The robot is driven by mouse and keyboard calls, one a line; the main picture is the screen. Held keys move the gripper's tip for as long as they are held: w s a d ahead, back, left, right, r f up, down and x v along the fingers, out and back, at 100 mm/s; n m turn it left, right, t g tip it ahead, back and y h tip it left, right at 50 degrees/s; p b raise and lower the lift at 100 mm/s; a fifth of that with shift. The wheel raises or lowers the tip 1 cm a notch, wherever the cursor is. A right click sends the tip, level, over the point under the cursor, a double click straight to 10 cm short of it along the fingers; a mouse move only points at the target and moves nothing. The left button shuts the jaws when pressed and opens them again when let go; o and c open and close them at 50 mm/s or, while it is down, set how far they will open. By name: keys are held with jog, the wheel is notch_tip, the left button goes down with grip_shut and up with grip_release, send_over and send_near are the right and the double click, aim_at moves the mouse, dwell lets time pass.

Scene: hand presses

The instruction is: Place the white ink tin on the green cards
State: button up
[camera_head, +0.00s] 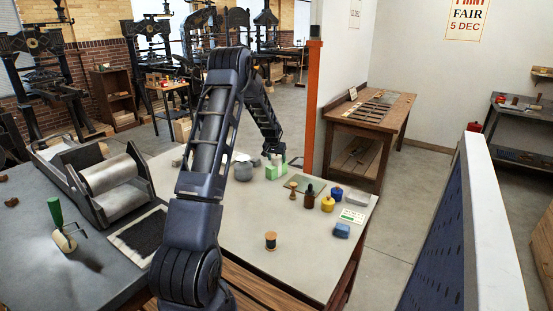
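A stack of green cards (275,172) stands on the light grey tabletop, towards its back edge. A small pale tin-like thing (278,160), perhaps the white ink tin, shows at the top of the cards. I cannot tell whether it rests on them or hangs just above. My gripper (276,153) points down right over the cards, at this pale thing. Its fingers are too small and dark to show whether they are open or shut.
A grey rounded pot (243,170) stands left of the cards. To the right are a wooden-handled stamp (293,189), a brown bottle (309,198), yellow (327,204) and blue-topped tins (337,192), and a blue block (342,230). A thread spool (270,240) stands in front.

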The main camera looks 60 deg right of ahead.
jog(key=shift+o, duration=0.2)
jog(key=v, duration=1.2)
jog(key=shift+r, duration=0.15)
jog(key=w+a+r+n+t+y, duration=0.15)
jog(key=w+a+r, duration=0.45)
jog(key=a, duration=0.7)
jog(key=w+a+r+n, duration=0.3)
jog(key=w+a+r, duration=0.25)
jog(key=a, duration=0.65)
jog(key=w+a+r+n+t, duration=0.15)
jog(key=w+a+r, duration=0.5)
jog(key=a, duration=0.65)
jog(key=s+a+r+n+y, duration=0.15)
jog(key=s+a+n, duration=0.35)
jog(key=a, duration=1)
jog(key=s+a+r+n+y, duration=0.1)
jog(key=s+a+r+n, duration=0.15)
jog(key=s+a, duration=0.9)
jog(key=s+a+f+n, duration=0.2)
jog(key=s+a, duration=0.1)
jog(key=a, duration=0.7)
jog(key=shift+s+a+t, duration=0.25)
jog(key=shift+s+t, duration=0.05)
